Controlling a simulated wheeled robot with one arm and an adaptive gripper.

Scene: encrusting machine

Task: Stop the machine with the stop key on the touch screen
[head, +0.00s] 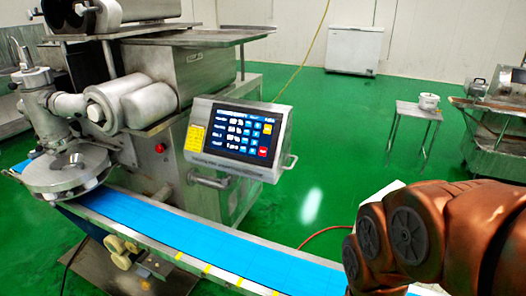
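The touch screen (232,145) is lit and sits in a tilted grey metal housing on the front of the encrusting machine (185,85). It shows rows of white text and blue keys. A small red key (263,152) is at its lower right, and a yellow key (267,128) is at its upper right. The labels are too small to read, so I cannot tell which is the stop key. My bronze arm fills the lower right, apart from the screen in the picture. My gripper is not in view.
A blue conveyor belt (185,230) runs below the screen toward the lower right. A handle (291,162) sticks out from the screen housing's right side. A red round button (160,148) is on the machine body. A small table (417,110) stands behind; green floor (330,150) lies open between.

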